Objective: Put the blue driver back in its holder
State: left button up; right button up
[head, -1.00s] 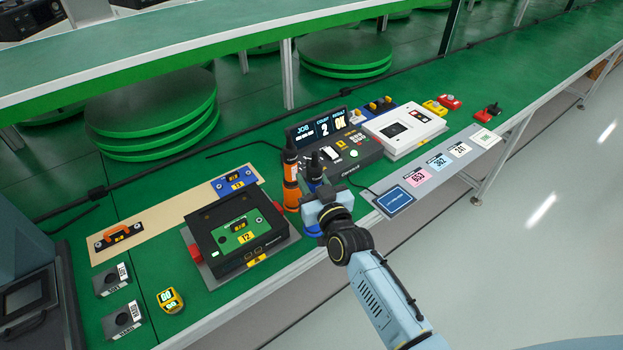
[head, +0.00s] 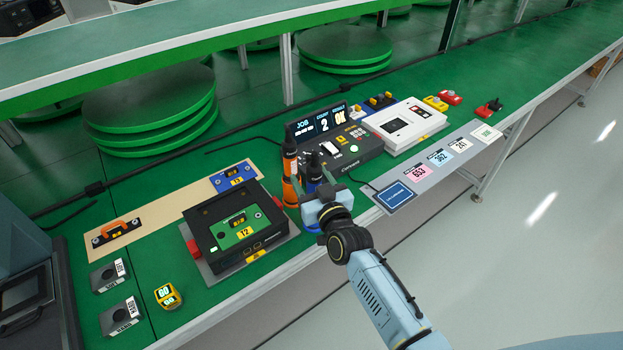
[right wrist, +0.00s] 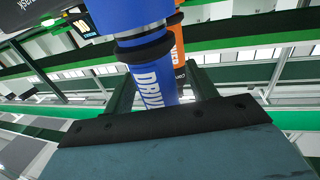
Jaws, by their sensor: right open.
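The blue driver (head: 313,180) stands upright on the green bench, its dark top above my right gripper (head: 322,198). In the right wrist view, the blue driver (right wrist: 155,86) with its white lettering passes between the two fingers of my right gripper (right wrist: 162,84). The jaws are open around it. A blue ring-like base (head: 312,228) shows low beside the gripper in the head view. The gripper hides the driver's lower part, so I cannot tell how it sits in its holder. My left gripper is not in view.
An orange driver (head: 290,180) stands close to the left of the blue one. A black box fixture (head: 205,210) is further left. A controller with a lit display (head: 318,125) stands behind, and a white box (head: 405,125) is to the right.

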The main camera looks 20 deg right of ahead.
jog(key=shift+s, duration=0.1)
jog(key=s+d+p, duration=0.1)
jog(key=s, duration=1.2)
jog(key=shift+d, duration=0.35)
jog(key=s+d+f+n+g, duration=0.1)
jog(key=s+f+g, duration=0.45)
jog(key=f, duration=0.85)
jog(key=s+f+g, duration=0.3)
jog(key=s+f, duration=0.5)
jog(key=f, duration=0.7)
jog(key=s+d+f+g, duration=0.2)
jog(key=s+f, duration=0.2)
jog(key=s, duration=0.4)
jog(key=s+d+f+g+h, duration=0.1)
jog(key=s+d+f+g, duration=0.1)
jog(key=s, duration=0.7)
jog(key=s+d+f+g+h, duration=0.1)
jog(key=s+d+f+g, duration=0.2)
jog(key=s+f, duration=0.4)
jog(key=shift+s+g, duration=0.65)
